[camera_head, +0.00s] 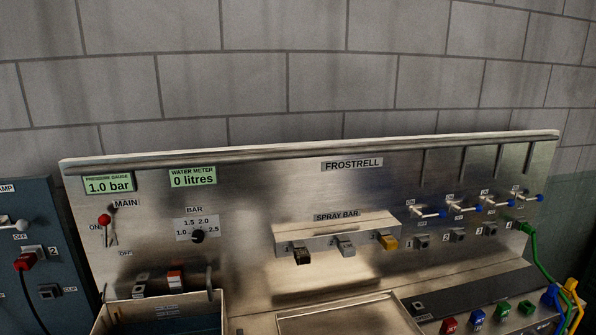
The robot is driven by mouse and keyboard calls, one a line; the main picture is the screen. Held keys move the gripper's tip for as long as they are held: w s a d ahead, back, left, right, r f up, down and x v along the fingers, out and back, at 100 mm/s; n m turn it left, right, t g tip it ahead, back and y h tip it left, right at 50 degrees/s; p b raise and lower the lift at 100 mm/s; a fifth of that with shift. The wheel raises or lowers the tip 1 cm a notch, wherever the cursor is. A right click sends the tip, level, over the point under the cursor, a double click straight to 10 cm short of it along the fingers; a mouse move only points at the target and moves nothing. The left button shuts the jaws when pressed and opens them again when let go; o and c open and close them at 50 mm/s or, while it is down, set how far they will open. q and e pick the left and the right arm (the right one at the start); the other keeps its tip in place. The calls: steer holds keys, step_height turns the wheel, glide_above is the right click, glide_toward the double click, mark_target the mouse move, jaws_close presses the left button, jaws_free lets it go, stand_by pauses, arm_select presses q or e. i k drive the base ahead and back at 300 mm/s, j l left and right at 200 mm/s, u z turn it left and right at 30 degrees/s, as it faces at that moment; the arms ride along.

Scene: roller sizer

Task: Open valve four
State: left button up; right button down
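The fourth valve lever (528,196) is the rightmost in a row of small metal levers with blue tips on the steel panel's right side. It points to the right, and its blue tip is at the panel's right edge. Small ON labels sit above the levers. Below it, the port marked 4 (510,226) has a green hose (534,250) plugged in. The other levers, such as the first valve lever (424,212), point right in a similar way. Neither of my grippers is in view.
A spray bar (335,232) sticks out from the panel's middle. The red MAIN lever (104,221) is at left, with gauges reading 1.0 bar and 0 litres. Yellow and blue hose parts (570,295) stand at lower right. A blue cabinet (40,240) is at far left.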

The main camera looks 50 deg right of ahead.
mark_target(539, 197)
steer(key=z, duration=3)
steer(key=i+l+u, duration=0.2)
steer(key=i+l, duration=0.7)
steer(key=i+l+u, duration=0.15)
steer(key=i+l, duration=0.65)
steer(key=l, duration=0.2)
